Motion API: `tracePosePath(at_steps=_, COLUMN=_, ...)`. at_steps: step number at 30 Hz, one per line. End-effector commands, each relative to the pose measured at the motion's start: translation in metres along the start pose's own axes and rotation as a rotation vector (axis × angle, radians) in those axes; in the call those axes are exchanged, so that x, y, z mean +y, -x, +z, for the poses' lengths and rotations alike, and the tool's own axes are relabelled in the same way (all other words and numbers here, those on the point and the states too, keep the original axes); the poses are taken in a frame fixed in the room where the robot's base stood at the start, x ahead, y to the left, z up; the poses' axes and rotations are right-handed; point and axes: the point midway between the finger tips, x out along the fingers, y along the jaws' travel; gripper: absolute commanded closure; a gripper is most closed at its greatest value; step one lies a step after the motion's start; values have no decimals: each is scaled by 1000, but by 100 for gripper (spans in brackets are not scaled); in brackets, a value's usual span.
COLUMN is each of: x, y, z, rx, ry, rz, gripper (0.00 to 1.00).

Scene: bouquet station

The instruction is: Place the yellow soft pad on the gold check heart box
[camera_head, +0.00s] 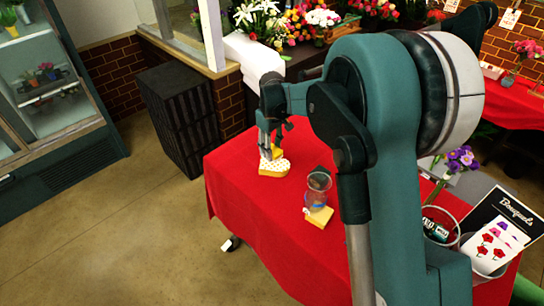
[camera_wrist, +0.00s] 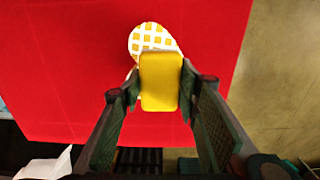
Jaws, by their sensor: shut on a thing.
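The yellow soft pad (camera_wrist: 160,82) is between the two fingers of my gripper (camera_wrist: 158,90), which is shut on its sides. In the head view the pad (camera_head: 277,152) shows as a small yellow patch beside my gripper (camera_head: 270,146). The gold check heart box (camera_wrist: 152,38), white with gold squares, lies on the red table. It also shows in the head view (camera_head: 274,166), just below my gripper. In the wrist view the pad covers the near part of the box. I cannot tell whether the pad touches the box.
My arm hides part of the table. A bucket (camera_head: 440,222) and a Bouquets sign (camera_head: 505,215) are farther right. The table left of the box is clear.

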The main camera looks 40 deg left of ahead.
Motion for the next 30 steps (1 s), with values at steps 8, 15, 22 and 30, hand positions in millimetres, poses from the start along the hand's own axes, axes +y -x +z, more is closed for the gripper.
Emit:
tracePosePath(at_steps=8, x=0, y=-4, z=0, rx=0, ry=0, rz=0, gripper=80)
tracePosePath(at_steps=15, x=0, y=-10, z=0, rx=0, ry=0, rz=0, gripper=80)
tracePosePath(at_steps=22, x=0, y=-34, z=0, rx=0, ry=0, rz=0, gripper=80)
tracePosePath(at_steps=30, x=0, y=-41, z=0, rx=0, ry=0, rz=0, gripper=80)
